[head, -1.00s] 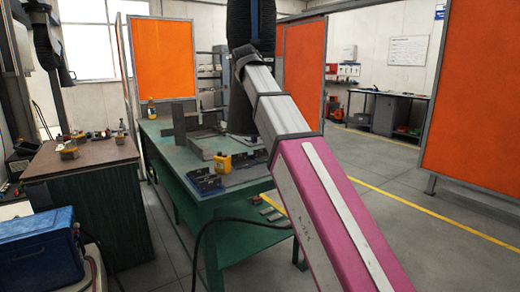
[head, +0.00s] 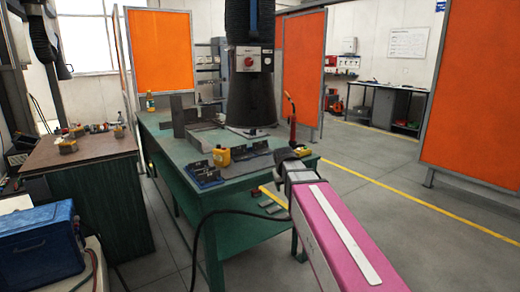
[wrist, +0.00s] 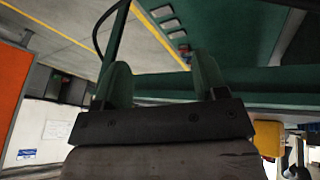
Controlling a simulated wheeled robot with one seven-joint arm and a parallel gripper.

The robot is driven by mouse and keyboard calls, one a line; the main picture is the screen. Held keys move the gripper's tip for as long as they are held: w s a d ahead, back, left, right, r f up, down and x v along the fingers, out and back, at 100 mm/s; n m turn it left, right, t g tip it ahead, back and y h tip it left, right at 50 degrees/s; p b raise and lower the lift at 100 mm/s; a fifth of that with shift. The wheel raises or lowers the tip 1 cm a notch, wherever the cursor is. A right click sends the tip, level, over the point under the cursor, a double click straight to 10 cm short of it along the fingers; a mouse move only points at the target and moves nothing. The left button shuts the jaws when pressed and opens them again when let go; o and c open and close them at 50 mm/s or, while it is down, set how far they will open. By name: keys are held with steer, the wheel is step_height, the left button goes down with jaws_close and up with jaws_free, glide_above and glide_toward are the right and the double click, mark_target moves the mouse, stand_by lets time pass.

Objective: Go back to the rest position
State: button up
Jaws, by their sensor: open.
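My arm's pink link reaches up from the lower right of the head view to a dark joint at the front right of the green table (head: 230,205). My gripper is not clearly visible there; the link and joint hide what lies beyond. In the wrist view my gripper (wrist: 161,75) shows two green fingers, spread apart with nothing between them. The scene there is turned, with a green table edge (wrist: 250,82) just beyond the fingers.
Yellow (head: 222,157) and dark blue (head: 203,175) items stand on the table, beside a black column (head: 252,95). A brown bench (head: 85,152) and blue box (head: 38,250) are at left. Orange screens (head: 160,50) stand behind and at right (head: 470,90). The right floor is clear.

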steer(key=s+d+f+m+g, duration=0.1)
steer(key=s+d+f, duration=0.3)
steer(key=s+f, duration=0.5)
steer(key=s+d+f+m+g+y, duration=0.1)
steer(key=s+d+f+m+g, duration=0.1)
steer(key=s+f, duration=0.8)
step_height(320, 180, down, 3)
steer(key=shift+d+r+g, duration=0.15)
steer(key=shift+d+g, duration=0.75)
steer(key=shift+d, duration=0.1)
